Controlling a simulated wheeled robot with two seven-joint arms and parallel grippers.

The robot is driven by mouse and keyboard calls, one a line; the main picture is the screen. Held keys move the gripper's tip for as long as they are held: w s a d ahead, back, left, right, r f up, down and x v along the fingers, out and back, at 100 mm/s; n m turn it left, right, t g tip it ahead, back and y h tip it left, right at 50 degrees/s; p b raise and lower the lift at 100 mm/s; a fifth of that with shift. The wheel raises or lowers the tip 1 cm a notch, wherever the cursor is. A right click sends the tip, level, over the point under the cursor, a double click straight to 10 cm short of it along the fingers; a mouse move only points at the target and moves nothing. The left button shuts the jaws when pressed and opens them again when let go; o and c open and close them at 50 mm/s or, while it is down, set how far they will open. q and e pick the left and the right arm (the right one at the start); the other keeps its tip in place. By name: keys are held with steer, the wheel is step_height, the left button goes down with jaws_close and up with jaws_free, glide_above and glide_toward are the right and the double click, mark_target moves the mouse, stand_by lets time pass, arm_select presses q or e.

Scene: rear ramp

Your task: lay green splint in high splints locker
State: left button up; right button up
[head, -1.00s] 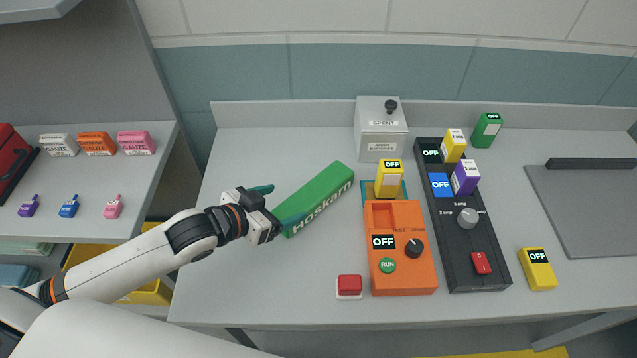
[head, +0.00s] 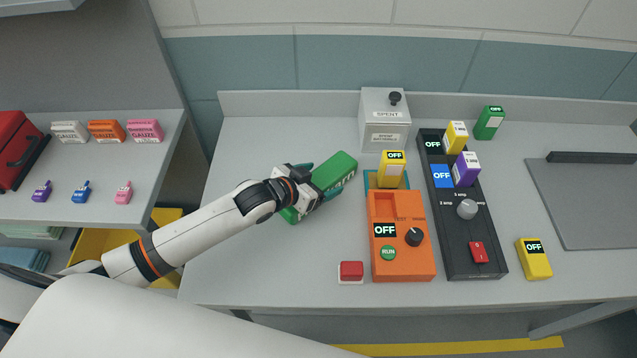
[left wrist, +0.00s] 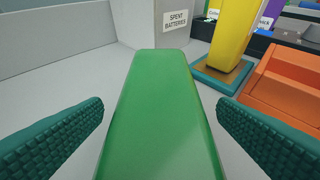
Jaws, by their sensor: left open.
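The green splint (head: 336,170) is a long green box lying on the grey worktop in the head view, left of the orange tester. My left gripper (head: 312,189) is over the middle of it and hides part of it and its lettering. In the left wrist view the splint (left wrist: 160,110) runs between the two teal fingers, with a gap on each side. My left gripper is open there. My right gripper is not in view. I cannot make out a high splints locker in these frames.
An orange tester (head: 402,235) and a black charger strip (head: 463,215) stand right of the splint. A grey spent-batteries box (head: 385,120) is behind. A shelf (head: 100,205) with gauze boxes is at left. The worktop's left part (head: 245,150) is clear.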

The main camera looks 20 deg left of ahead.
mark_target(318, 181)
arm_select(q)
steer(key=shift+c, duration=0.3)
steer(key=c, duration=1.2)
steer(key=shift+o, duration=0.2)
step_height(318, 181, up, 10)
steer(key=shift+r+b, duration=0.1)
steer(key=shift+b, duration=0.2)
steer(key=shift+s, duration=0.2)
steer(key=s+a+r+n+t+y, duration=0.1)
steer(key=s+a+r+n+y, duration=0.3)
steer(key=s+r+n+y, duration=0.1)
steer(key=shift+s+a+n+t+y, duration=0.3)
steer(key=shift+s+a+n+y, duration=0.15)
steer(key=shift+s, duration=0.35)
steer(key=shift+d, duration=0.1)
